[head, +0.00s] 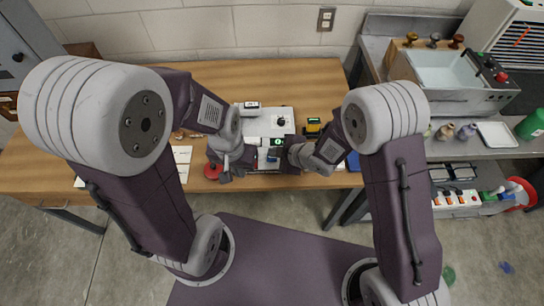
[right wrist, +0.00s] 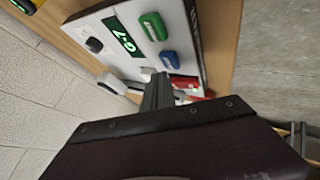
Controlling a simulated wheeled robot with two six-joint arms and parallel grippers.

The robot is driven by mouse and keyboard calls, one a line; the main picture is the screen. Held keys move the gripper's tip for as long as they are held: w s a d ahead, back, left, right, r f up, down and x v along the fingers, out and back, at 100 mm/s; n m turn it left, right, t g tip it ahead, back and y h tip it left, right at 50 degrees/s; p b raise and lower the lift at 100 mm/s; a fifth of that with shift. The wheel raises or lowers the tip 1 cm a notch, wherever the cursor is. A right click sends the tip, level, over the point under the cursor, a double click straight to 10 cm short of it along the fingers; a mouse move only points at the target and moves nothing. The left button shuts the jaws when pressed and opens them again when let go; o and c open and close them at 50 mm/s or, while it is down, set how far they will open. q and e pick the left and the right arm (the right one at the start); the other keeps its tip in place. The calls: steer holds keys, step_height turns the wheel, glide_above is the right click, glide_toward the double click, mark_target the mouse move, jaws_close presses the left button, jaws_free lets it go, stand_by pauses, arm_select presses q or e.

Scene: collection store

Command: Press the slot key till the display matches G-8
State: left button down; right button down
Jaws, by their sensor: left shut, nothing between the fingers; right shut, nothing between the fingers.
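A white control panel (right wrist: 185,20) lies on the wooden bench and also shows in the head view (head: 284,114). Its green-lit display (right wrist: 124,37) reads G-7 in the right wrist view. Beside the display are a green key (right wrist: 153,26), a blue key (right wrist: 169,60) and a red part (right wrist: 184,82), partly hidden by my gripper. I cannot read any key labels. My right gripper (right wrist: 158,88) is shut and empty, its tips close to the blue key; contact cannot be told. My left gripper (head: 228,176) is shut and empty at the panel's left side.
A black knob (right wrist: 94,45) sits on the panel. A red round object (head: 212,171) lies by my left gripper. A yellow-and-black device (head: 312,126) stands right of the panel. A paper sheet (head: 182,156) lies left. A grey side table holds a metal basin (head: 446,75).

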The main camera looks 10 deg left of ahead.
mark_target(275, 159)
stand_by(0.3)
steer(key=shift+f+b, duration=0.4)
steer(key=shift+f, duration=0.05)
steer(key=shift+f+b, duration=0.45)
stand_by(0.5)
stand_by(0.3)
steer(key=shift+r+p, duration=0.75)
steer(key=shift+r, duration=0.15)
step_height(275, 159, up, 5)
steer(key=p, duration=0.4)
steer(key=shift+r, duration=0.1)
stand_by(0.4)
